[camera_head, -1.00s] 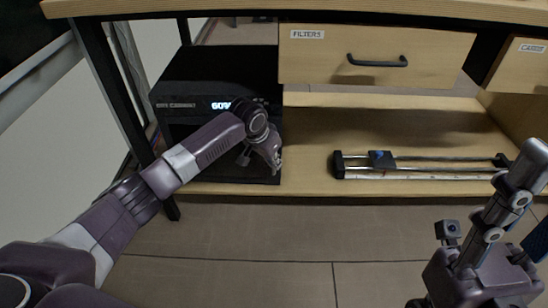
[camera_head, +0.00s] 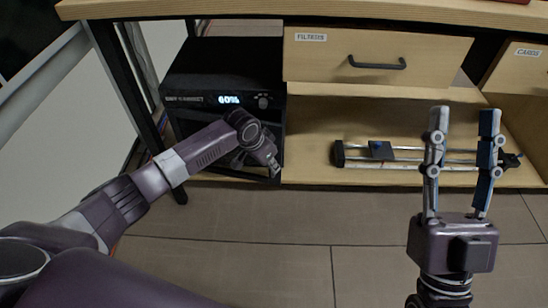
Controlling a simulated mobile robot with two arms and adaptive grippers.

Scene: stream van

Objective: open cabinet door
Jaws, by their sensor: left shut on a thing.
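The black cabinet (camera_head: 222,55) stands on the lower shelf at the left, its display reading 60%. Its front below the display is dark and partly hidden behind my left arm. My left gripper (camera_head: 268,163) is at the right side of that front, shut on a part of the door, likely its handle; the fingers and what they hold are mostly hidden. I cannot tell how far the door stands open. My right gripper (camera_head: 463,112) is upright at the right, fingers apart and empty, away from the cabinet.
A drawer labelled FILTERS (camera_head: 375,55) with a black handle hangs right of the cabinet. A camera slider (camera_head: 400,155) lies on the shelf (camera_head: 310,120), partly behind my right gripper. A table leg (camera_head: 125,85) stands left. The floor in front is clear.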

